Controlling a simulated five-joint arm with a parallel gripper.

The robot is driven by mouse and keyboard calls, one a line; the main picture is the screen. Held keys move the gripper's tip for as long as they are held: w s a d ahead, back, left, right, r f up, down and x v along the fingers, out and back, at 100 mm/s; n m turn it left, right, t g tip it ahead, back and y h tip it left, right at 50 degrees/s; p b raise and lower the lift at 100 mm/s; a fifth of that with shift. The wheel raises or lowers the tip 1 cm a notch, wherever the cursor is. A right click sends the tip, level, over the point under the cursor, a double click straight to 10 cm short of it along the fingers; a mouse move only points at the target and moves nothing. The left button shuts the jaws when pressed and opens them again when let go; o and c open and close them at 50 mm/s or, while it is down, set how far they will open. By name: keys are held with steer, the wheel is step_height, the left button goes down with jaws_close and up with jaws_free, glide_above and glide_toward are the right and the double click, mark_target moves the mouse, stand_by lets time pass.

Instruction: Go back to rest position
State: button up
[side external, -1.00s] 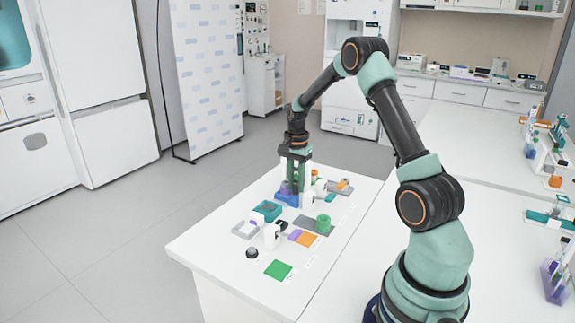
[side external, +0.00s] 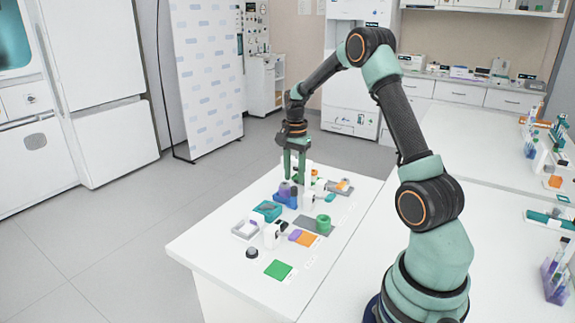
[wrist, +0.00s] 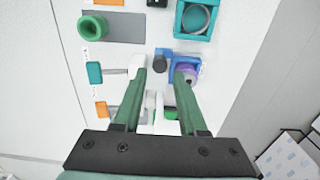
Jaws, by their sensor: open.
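My gripper (side external: 295,171) has two green fingers pointing down over the far part of the white table (side external: 205,246). It is open, and the wrist view shows a gap between the fingertips (wrist: 160,72). A blue holder (wrist: 173,67) with a purple ring-shaped piece (wrist: 187,72) lies below, near the right finger. In the side view the blue holder (side external: 284,203) stands just under the fingers. I see nothing held in the gripper. Whether a fingertip touches anything is hard to tell.
A teal square holder (side external: 267,211), a grey plate (side external: 312,224) with a green ring (side external: 323,221), a green square (side external: 278,270) and a dark knob (side external: 252,252) are on the table. Small items crowd around the fingers. The table's near left corner is bare.

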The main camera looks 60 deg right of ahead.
steer(key=shift+r, duration=0.8)
steer(key=shift+a+r, duration=0.15)
steer(key=s+a+r+n+t, duration=0.2)
steer(key=a+r+n, duration=0.6)
steer(key=a+r, duration=0.3)
steer(key=s+a+r+n+t, duration=0.1)
steer(key=s+a+n, duration=0.3)
steer(key=a, duration=0.3)
steer(key=s+a+r+n+t, duration=0.1)
steer(key=s+a+n+t, duration=0.1)
steer(key=s+a+n, duration=0.3)
steer(key=shift+s+a+n+t, duration=0.15)
steer(key=shift+a+n+t, duration=0.25)
steer(key=shift+a, duration=0.7)
